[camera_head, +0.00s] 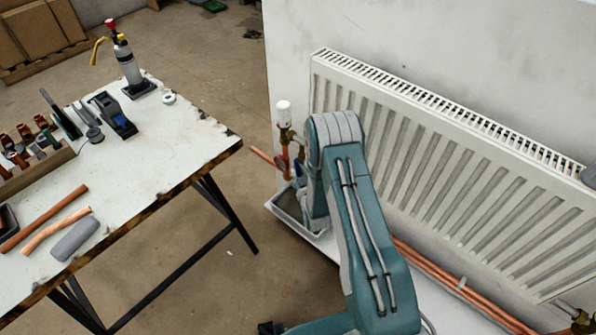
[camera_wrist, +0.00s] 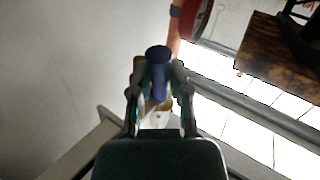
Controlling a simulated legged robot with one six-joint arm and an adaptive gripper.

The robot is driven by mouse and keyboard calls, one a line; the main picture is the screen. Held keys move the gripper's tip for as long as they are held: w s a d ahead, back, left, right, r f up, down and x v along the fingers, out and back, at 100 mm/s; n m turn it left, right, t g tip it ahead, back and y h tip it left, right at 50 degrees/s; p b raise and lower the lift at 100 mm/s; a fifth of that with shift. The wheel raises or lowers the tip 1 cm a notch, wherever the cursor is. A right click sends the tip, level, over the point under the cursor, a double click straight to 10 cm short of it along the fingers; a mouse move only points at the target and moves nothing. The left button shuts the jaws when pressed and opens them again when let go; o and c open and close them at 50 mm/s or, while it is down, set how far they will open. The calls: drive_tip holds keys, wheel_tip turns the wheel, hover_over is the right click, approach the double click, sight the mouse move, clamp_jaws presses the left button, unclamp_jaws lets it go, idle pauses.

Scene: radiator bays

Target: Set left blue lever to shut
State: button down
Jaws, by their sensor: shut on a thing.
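In the wrist view a blue lever (camera_wrist: 158,56) stands between the two fingers of my gripper (camera_wrist: 158,78), which is shut on it. The lever's rounded end faces the camera, and its lower part is hidden by the fingers. A brass-coloured fitting shows just behind it. I cannot tell the lever's angle to its pipe. The white-capped radiator valve (camera_head: 284,113) stands just left of my arm, at the radiator's left end.
A red round part (camera_wrist: 197,18) and a copper pipe (camera_wrist: 174,42) are close to the gripper. A grey tray (camera_head: 293,219) lies under the valve. The white radiator (camera_head: 440,165) fills the right. A worktable (camera_head: 150,165) with tools stands left, with floor between.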

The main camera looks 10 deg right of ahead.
drive_tip(key=r+n+g+h, duration=0.1)
drive_tip(key=g, duration=0.1)
drive_tip(key=s+n+g+h, duration=0.1)
drive_tip(key=g, duration=0.2)
drive_tip(key=d+r+n+g+h, duration=0.1)
drive_tip(key=n+g, duration=0.1)
drive_tip(key=g, duration=0.1)
drive_tip(key=shift+s+r, duration=0.25)
drive_tip(key=shift+r, duration=0.1)
drive_tip(key=shift+r+g+h, duration=0.15)
drive_tip(key=shift+g+h, duration=0.15)
drive_tip(key=shift+g, duration=0.3)
idle(0.3)
drive_tip(key=c, duration=0.6)
unclamp_jaws()
drive_tip(key=shift+d+f+t, duration=0.1)
drive_tip(key=shift+f+t, duration=0.1)
drive_tip(key=shift+t, duration=0.1)
